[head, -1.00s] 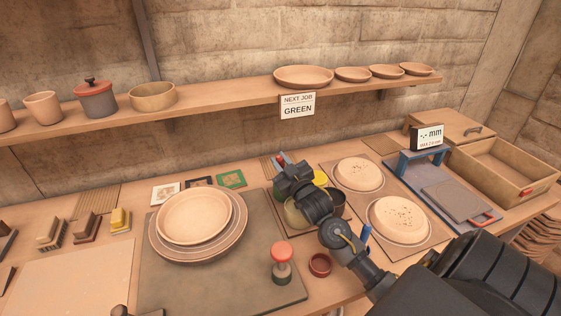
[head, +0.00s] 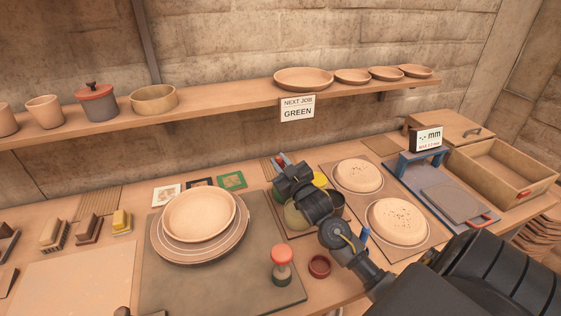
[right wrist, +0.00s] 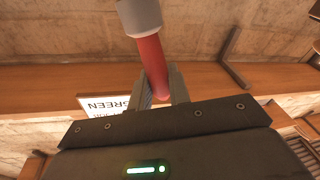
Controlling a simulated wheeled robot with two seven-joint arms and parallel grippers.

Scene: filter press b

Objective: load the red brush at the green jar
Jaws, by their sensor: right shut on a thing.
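My right gripper (head: 282,168) is shut on the red brush (right wrist: 151,62). In the right wrist view the red handle sits between the fingers, with a grey collar (right wrist: 140,15) at its far end. In the head view only a bit of red shows at the fingertips. The gripper is above the back of a cluster of jars. A jar with an olive-green look (head: 294,216) stands below my wrist, partly hidden by it. A yellow jar (head: 320,180) and a dark jar (head: 336,203) stand beside it. The brush's bristles are not clearly visible. My left gripper is out of view.
A sign reading "NEXT JOB GREEN" (head: 298,108) hangs from the shelf (head: 220,107). Stacked plates (head: 200,222) are to the left, and two speckled plates (head: 398,221) to the right. A red-topped stamp (head: 281,262) and a small red cup (head: 320,266) stand in front.

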